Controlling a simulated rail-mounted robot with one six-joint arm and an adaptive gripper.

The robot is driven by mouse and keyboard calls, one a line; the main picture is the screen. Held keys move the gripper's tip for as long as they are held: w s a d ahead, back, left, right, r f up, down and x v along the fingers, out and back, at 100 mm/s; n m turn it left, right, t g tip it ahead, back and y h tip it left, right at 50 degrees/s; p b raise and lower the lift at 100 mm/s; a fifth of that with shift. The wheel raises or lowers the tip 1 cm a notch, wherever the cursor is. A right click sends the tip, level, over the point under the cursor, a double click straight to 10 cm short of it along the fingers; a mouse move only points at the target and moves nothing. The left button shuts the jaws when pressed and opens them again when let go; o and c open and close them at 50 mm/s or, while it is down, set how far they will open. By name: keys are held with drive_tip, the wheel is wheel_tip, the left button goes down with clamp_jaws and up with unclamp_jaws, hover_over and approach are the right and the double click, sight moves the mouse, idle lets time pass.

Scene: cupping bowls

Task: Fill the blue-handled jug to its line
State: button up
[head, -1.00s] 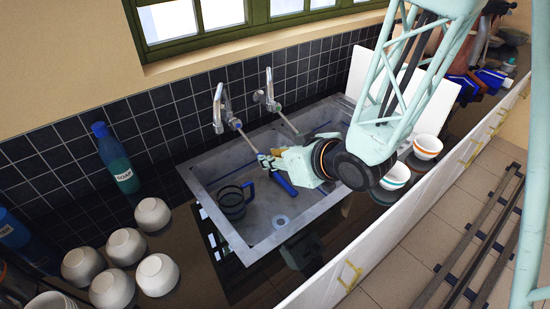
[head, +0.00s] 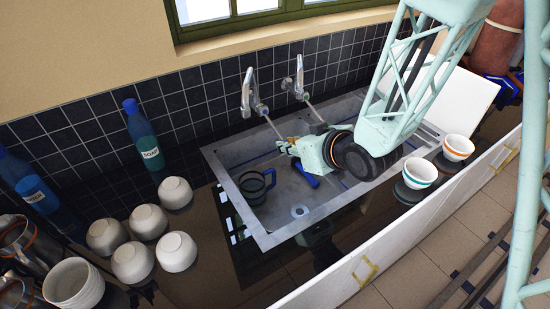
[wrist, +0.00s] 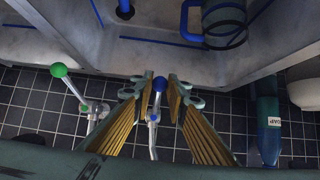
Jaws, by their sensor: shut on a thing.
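The blue-handled jug (head: 254,190) stands in the left part of the sink, clear and dark, with its blue handle on its right side in the head view. It also shows at the top of the wrist view (wrist: 224,24). Its line and any water inside are too small to tell. My gripper (head: 283,147) is shut on the blue-knobbed lever (wrist: 159,84) of the left tap (head: 251,93). In the wrist view, the fingers (wrist: 157,92) are on both sides of the blue knob. No water stream is discernible.
The right tap (head: 298,80) has a green-knobbed lever (wrist: 58,71). A blue object (head: 306,175) lies in the sink (head: 262,237). A soap bottle (head: 144,140) and several upturned white bowls (head: 131,261) stand left. Two bowls (head: 419,172) stand right of the sink.

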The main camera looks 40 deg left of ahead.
drive_tip(key=shift+r, duration=0.1)
drive_tip(key=shift+o, duration=0.2)
drive_tip(key=shift+d+r+p, duration=0.2)
drive_tip(key=shift+r+p, duration=0.1)
drive_tip(key=shift+r, duration=0.4)
drive_tip(key=shift+f, duration=0.15)
drive_tip(key=shift+c, duration=0.2)
idle(1.2)
drive_tip(key=shift+o, duration=0.2)
drive_tip(key=shift+a+f+b, duration=0.25)
drive_tip(key=shift+f+b, duration=0.6)
drive_tip(key=shift+f, duration=0.1)
drive_tip(key=shift+c, duration=0.2)
drive_tip(key=o, duration=0.8)
